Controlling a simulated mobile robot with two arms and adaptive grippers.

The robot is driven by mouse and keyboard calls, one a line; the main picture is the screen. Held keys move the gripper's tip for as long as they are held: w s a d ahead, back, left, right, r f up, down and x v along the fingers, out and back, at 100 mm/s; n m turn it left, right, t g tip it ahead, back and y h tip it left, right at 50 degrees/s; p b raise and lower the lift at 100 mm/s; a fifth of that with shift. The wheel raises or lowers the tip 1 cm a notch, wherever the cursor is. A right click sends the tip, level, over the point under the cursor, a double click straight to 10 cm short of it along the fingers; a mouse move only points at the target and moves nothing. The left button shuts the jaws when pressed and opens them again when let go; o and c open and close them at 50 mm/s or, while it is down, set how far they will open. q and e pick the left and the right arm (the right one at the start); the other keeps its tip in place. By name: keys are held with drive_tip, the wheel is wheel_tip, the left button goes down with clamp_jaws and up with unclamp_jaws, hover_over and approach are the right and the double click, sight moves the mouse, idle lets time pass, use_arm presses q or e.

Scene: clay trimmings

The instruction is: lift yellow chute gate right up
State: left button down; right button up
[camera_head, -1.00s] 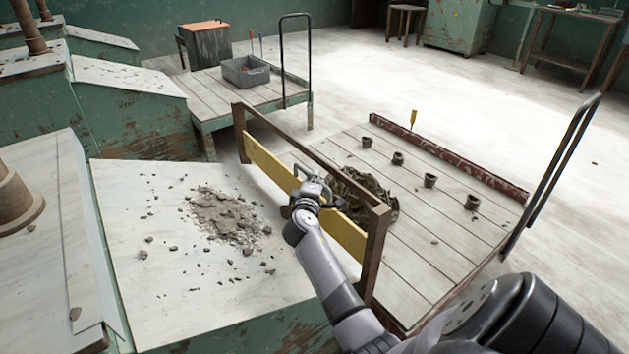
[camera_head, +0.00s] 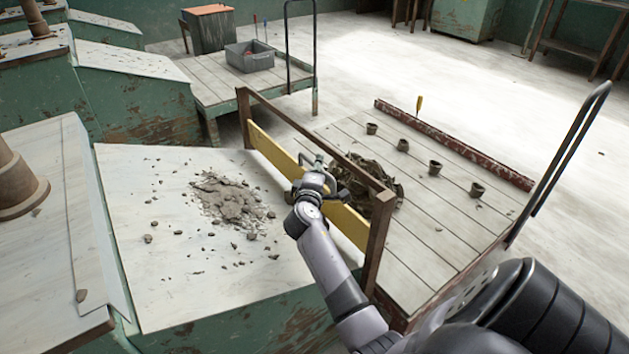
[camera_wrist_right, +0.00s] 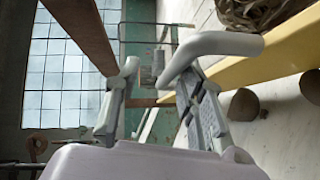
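The yellow chute gate (camera_head: 345,224) is a long yellow board set low in a brown wooden frame (camera_head: 378,235), at the edge of the pale sloping chute. It also crosses the right wrist view (camera_wrist_right: 285,52) at the upper right. My right gripper (camera_head: 312,178) is at the middle of the board, partly covering it. In the right wrist view my fingers (camera_wrist_right: 155,95) stand apart, with a grey rounded bar (camera_wrist_right: 212,44), apparently the gate's handle, by the right finger. I cannot tell whether they touch it. My left gripper is out of view.
Grey clay crumbs (camera_head: 230,200) lie on the chute, left of the gate. Behind the gate, a plank cart (camera_head: 430,235) carries a dark clay heap (camera_head: 365,180) and several small pots. Another cart with a grey bin (camera_head: 249,58) stands farther back.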

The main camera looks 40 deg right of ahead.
drive_tip(key=v, duration=0.9)
drive_tip(key=shift+s+a+r, duration=0.15)
drive_tip(key=shift+s+a, duration=0.05)
drive_tip(key=shift+s, duration=0.1)
